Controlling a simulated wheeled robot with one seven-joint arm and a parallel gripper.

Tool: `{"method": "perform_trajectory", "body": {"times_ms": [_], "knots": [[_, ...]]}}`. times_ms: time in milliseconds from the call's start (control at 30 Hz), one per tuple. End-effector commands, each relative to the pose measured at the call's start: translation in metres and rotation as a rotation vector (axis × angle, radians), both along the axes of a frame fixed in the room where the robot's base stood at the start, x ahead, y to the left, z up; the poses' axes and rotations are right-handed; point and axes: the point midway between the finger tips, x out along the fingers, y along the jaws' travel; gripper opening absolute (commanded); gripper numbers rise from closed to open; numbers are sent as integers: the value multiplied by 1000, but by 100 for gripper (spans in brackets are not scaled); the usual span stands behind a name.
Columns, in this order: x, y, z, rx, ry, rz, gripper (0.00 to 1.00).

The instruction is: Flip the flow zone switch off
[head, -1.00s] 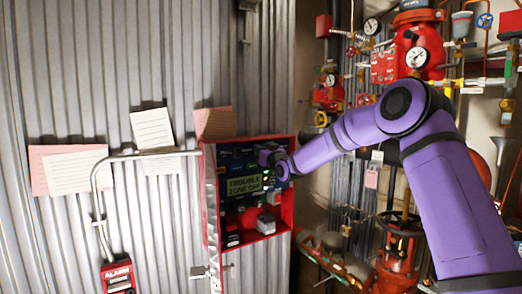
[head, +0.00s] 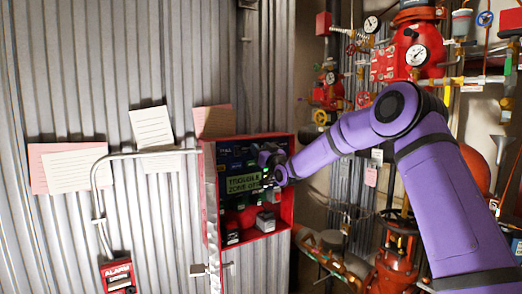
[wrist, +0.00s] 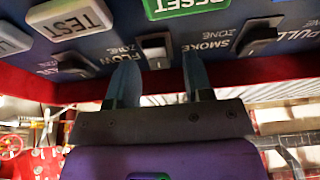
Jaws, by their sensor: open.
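The red alarm panel box (head: 288,205) hangs open on the corrugated wall in the head view. Its green display (head: 244,183) reads TROUBLE and ZONE, with the end of the text hidden by my gripper (head: 272,168). In the wrist view a rocker switch (wrist: 156,50) with a pale face sits between the FLOW ZONE label (wrist: 115,58) and the SMOKE ZONE label (wrist: 217,40). My gripper (wrist: 158,68) is open and empty, its fingertips on either side of this switch and just below it. I cannot tell whether they touch the panel.
A dark switch (wrist: 258,38) is to the right and another (wrist: 72,66) to the left. The TEST button (wrist: 70,17) and green RESET button (wrist: 185,5) are above. A small grey box (head: 265,222) stands low in the panel. Red pipes and valves (head: 400,60) crowd the right.

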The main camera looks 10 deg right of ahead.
Motion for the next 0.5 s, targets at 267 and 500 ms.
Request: {"method": "perform_trajectory", "body": {"times_ms": [267, 500], "knots": [[-28, -10, -10, -1, 2, -1, 47], [-69, -23, -24, -1, 1, -1, 47]]}}
